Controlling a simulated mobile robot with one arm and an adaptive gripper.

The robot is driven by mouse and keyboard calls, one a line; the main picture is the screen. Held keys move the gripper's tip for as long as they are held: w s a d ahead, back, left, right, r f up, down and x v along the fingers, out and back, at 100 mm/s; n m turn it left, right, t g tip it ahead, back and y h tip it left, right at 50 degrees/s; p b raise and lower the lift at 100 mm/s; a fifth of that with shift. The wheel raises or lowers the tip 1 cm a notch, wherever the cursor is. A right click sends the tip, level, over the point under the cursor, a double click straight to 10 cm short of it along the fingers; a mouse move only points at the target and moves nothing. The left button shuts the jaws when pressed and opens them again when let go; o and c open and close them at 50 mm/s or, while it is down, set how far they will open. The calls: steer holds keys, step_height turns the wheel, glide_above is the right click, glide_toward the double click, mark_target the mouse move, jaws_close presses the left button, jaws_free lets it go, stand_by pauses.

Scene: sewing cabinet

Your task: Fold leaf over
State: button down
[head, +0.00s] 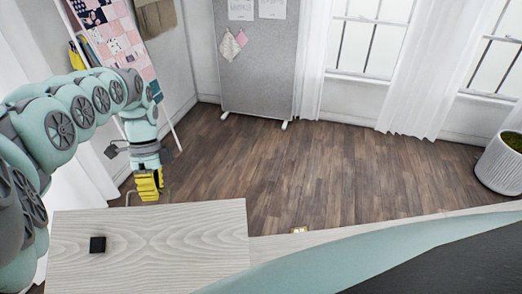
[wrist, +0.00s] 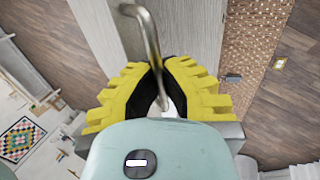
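A pale wood-grain panel (head: 190,250), which looks like the leaf, lies flat at the lower left of the head view. Pale wood also shows in the wrist view (wrist: 188,25). A bent metal handle (wrist: 150,35) runs down between my yellow fingers. It shows as a thin loop in the head view (head: 128,197). My gripper (head: 148,188) is just beyond the panel's far edge, pointing down. In the wrist view my gripper (wrist: 158,68) has its fingertips close together on both sides of the handle bar, apparently clamping it. The handle's lower end is partly hidden.
A small black square (head: 97,244) sits on the panel. A small brass piece (head: 299,230) lies on the pale strip to the right. A grey board (head: 253,60), a quilt rack (head: 118,40) and a planter (head: 503,165) stand around. The wood floor (head: 300,170) beyond is clear.

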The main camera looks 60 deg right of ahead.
steer(key=shift+w, duration=0.1)
steer(key=c, duration=1.1)
jaws_free()
steer(key=shift+r, duration=0.15)
steer(key=shift+v, duration=3.65)
steer(key=shift+o, duration=0.4)
steer(key=shift+d, duration=0.1)
